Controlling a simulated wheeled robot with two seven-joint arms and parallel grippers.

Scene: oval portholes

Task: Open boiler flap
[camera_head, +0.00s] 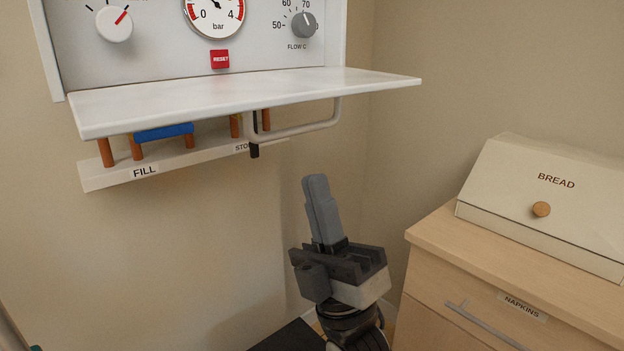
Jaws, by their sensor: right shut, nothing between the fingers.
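The white boiler flap (240,95) is hinged at the bottom of the boiler panel and lies down, about level, sticking out from it. A light bar handle (300,130) hangs under the flap's right half. The boiler panel (160,50) is exposed above it, with a pressure gauge (215,10), a red reset button (220,59) and two knobs. My right gripper (316,180) is below and apart from the flap and handle, pointing up. Its fingers are shut together and hold nothing. My left gripper is not in view.
Under the flap, a white rail labelled FILL (110,180) carries copper pipes and a blue valve lever (163,132). At right, a wooden cabinet (425,285) with a napkins drawer bears a cream bread box (545,190). Open space lies between my right gripper and the wall.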

